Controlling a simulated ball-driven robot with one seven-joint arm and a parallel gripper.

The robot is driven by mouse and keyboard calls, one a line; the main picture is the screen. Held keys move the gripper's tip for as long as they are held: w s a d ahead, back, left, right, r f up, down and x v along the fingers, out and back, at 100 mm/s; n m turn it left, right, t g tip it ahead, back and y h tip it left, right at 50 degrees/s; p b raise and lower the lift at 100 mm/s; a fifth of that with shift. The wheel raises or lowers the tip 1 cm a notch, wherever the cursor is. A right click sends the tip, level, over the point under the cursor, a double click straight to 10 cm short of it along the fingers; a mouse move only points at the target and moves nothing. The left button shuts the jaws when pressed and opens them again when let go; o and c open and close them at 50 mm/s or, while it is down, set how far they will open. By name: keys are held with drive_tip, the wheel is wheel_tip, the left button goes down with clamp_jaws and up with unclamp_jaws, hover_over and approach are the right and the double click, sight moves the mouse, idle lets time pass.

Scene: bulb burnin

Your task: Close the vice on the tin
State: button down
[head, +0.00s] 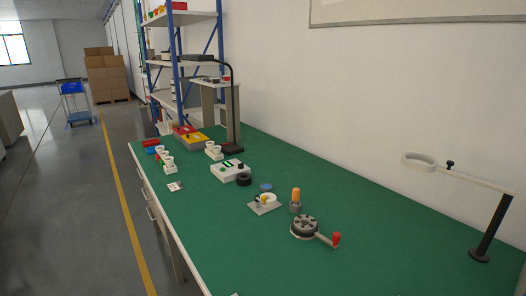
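A small grey plate-like fixture (264,208) sits on the green bench, near the middle of the picture. It carries a pale round piece (270,197) and a small yellow-and-black part on its left. It may be the vice with the tin, but it is too small to tell. I cannot tell whether any jaws touch the round piece. To its right front is a dark round device (304,227) with a crank arm and a red handle (336,239). My gripper is not in view.
An orange-topped cylinder (296,196) stands close to the right of the fixture. A blue disc (266,187), a black ring (244,179) and a white box (230,170) lie behind. A ring lamp (419,160) overhangs the right side. The bench's front right is clear.

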drive_tip(key=shift+w+d+f+b, duration=0.1)
drive_tip(key=shift+d+f+b, duration=0.15)
drive_tip(key=shift+d, duration=0.35)
drive_tip(key=shift+s+d+b, duration=0.15)
drive_tip(key=shift+s+b, duration=0.1)
drive_tip(key=shift+b, duration=0.1)
idle(0.6)
drive_tip(key=shift+r, duration=0.15)
drive_tip(key=shift+w+r+p, duration=0.1)
drive_tip(key=shift+r+p, duration=0.15)
drive_tip(key=shift+p, duration=0.05)
drive_tip(key=shift+s+a, duration=0.5)
drive_tip(key=shift+v, duration=2.4)
drive_tip(key=shift+w+a, duration=0.15)
drive_tip(key=shift+w, duration=0.05)
drive_tip(key=shift+r, duration=0.1)
